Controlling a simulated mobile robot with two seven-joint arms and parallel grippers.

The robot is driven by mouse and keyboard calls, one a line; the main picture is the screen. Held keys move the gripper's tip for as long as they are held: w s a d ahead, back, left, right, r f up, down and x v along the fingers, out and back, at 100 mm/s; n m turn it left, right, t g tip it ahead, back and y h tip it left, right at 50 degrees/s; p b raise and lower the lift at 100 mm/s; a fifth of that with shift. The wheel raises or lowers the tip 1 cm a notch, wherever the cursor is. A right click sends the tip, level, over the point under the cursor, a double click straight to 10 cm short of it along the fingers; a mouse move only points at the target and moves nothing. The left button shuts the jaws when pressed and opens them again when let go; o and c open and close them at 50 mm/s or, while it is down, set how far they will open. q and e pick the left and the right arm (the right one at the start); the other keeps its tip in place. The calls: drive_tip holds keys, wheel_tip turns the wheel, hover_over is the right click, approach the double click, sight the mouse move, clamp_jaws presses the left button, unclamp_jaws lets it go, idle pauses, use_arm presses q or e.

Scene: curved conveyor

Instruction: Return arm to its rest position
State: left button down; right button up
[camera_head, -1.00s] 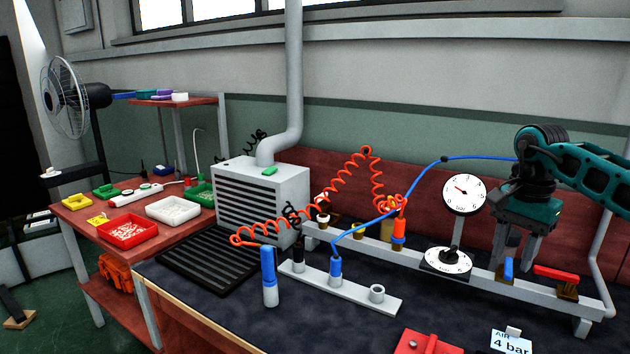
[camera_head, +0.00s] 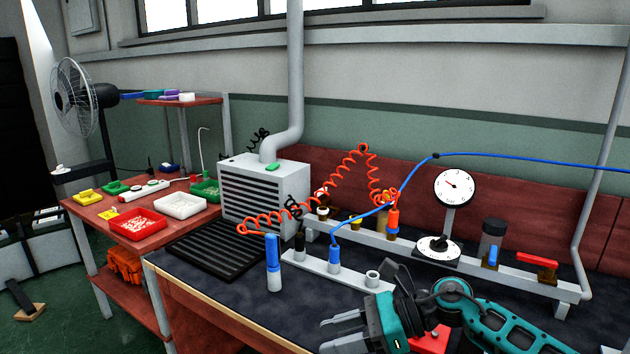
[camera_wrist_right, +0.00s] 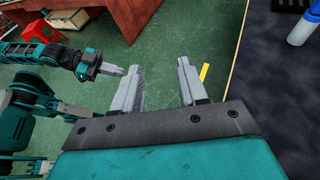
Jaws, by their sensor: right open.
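My right gripper (camera_head: 326,336) is low over the front of the dark bench mat, in front of the grey socket rail. Its teal wrist and arm come in from the lower right. Its two grey fingers are apart with nothing between them. In the right wrist view the open jaws (camera_wrist_right: 160,68) are above the green floor beside the bench edge. My left gripper (camera_wrist_right: 118,70) shows at the left of that view, near the floor area; its fingers are too small to tell open from shut. It is outside the head view.
A blue-and-grey handpiece (camera_head: 273,265) stands left of the socket rail (camera_head: 350,281). A gauge (camera_head: 454,187) and dial stand on the back rail. A red block (camera_head: 432,338) is partly hidden by my right wrist. A slatted grey unit (camera_head: 265,195) stands at the back left.

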drive_tip(key=s+a+r+m+t+y, duration=0.1)
drive_tip(key=s+a+m+t+y, duration=0.2)
drive_tip(key=m, duration=0.5)
drive_tip(key=s+d+f+n+t+h+p, duration=0.1)
drive_tip(key=s+d+f+n+t+h, duration=0.3)
drive_tip(key=n, duration=1)
drive_tip(key=s+d+f+n+t+h, duration=0.3)
drive_tip(key=s+d+f+n+h, duration=0.7)
drive_tip(key=f+n, duration=0.5)
drive_tip(key=s+d, duration=0.2)
drive_tip(key=d, duration=0.1)
drive_tip(key=shift+n+t+h+p, duration=0.3)
drive_tip(key=shift+t+h+p, duration=0.05)
drive_tip(key=shift+t+h, duration=0.05)
